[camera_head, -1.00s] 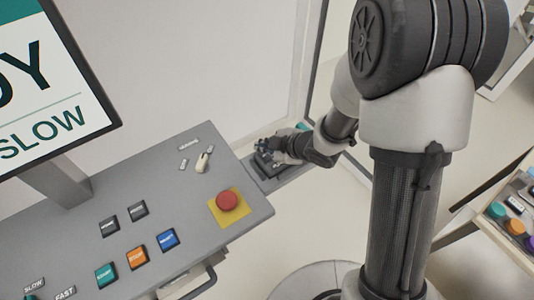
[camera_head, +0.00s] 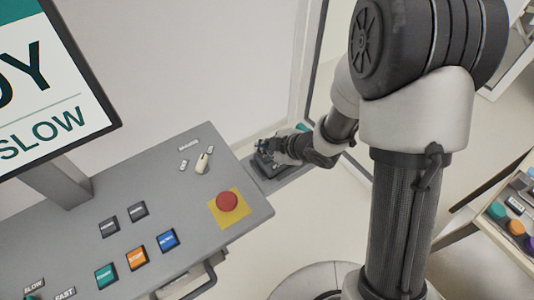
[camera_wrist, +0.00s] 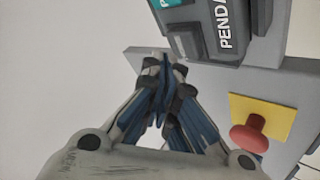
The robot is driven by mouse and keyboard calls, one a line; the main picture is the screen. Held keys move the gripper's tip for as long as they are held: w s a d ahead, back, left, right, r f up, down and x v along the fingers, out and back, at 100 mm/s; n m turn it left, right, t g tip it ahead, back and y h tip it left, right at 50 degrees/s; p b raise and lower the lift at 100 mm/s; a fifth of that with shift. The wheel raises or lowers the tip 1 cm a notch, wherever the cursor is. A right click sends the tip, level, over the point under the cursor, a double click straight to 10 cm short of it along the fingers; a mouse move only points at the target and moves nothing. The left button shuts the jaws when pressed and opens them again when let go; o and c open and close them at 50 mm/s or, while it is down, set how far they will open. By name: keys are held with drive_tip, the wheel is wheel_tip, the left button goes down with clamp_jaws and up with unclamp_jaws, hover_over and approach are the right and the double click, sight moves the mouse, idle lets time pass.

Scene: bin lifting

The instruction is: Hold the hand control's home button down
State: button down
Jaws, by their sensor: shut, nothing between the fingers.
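The hand control (camera_head: 266,168) is a dark block on a grey ledge at the right end of the console. In the wrist view, a dark grey block (camera_wrist: 205,35) carries a white label starting "PENDA" at the top, with a teal patch beside it. My gripper (camera_head: 268,150) is at the hand control in the head view and covers part of its top. In the wrist view my gripper (camera_wrist: 165,65) is shut, with nothing between its fingers, and its tips are close to the block's near edge. I cannot tell whether they touch it. The home button cannot be made out.
The grey console (camera_head: 90,190) holds several coloured buttons, a toggle lever (camera_head: 203,162) and a red emergency button (camera_head: 227,201) on a yellow plate. A screen (camera_head: 45,90) stands at the left. A table with coloured items (camera_head: 515,226) is at the right.

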drive_tip(key=shift+f+b, duration=0.4)
drive_tip(key=shift+f, duration=0.05)
